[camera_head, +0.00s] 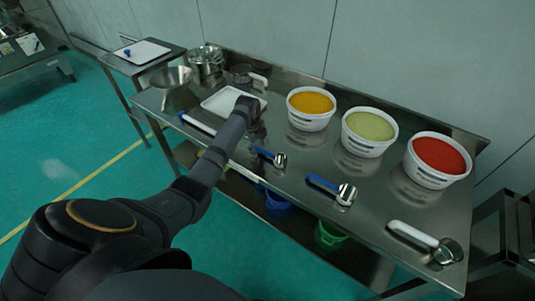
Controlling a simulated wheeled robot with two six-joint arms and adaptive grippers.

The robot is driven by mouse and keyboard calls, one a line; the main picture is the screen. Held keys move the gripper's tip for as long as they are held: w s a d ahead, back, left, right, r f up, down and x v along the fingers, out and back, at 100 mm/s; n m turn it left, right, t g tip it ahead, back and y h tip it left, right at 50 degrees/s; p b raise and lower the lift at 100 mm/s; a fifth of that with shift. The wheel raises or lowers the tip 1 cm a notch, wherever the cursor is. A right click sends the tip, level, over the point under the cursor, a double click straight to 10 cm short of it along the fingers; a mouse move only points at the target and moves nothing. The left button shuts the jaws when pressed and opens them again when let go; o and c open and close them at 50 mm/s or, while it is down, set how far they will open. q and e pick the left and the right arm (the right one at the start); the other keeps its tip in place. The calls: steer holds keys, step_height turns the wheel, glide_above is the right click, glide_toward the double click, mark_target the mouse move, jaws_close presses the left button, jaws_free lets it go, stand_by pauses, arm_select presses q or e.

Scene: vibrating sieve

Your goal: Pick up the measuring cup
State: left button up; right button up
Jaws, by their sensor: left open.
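My left arm reaches across the steel table from the lower left. My left gripper (252,112) is open over the table, beside the right end of a white tray (221,104). Its fingers are small and dark here, and the arm hides part of the table below. Several metal cups with handles lie along the table: a blue-handled one (279,160) just in front of the gripper, a larger blue-handled one (346,194) to the right, and a white-handled one (446,251) at the right front. I cannot tell which is the measuring cup. My right gripper is not in view.
White tubs of orange (311,121), pale green (369,145) and red (437,175) contents stand along the back. A wall runs behind the table (310,215).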

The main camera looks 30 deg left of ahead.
arm_select(q)
jaws_close()
steer(key=shift+r, duration=0.2)
stand_by(0.3)
steer(key=shift+r, duration=0.4)
steer(key=s+d+r+b, duration=0.2)
steer(key=s+r, duration=1)
steer(key=s, duration=0.2)
steer(key=shift+w+d, duration=0.1)
steer(key=shift+d, duration=0.05)
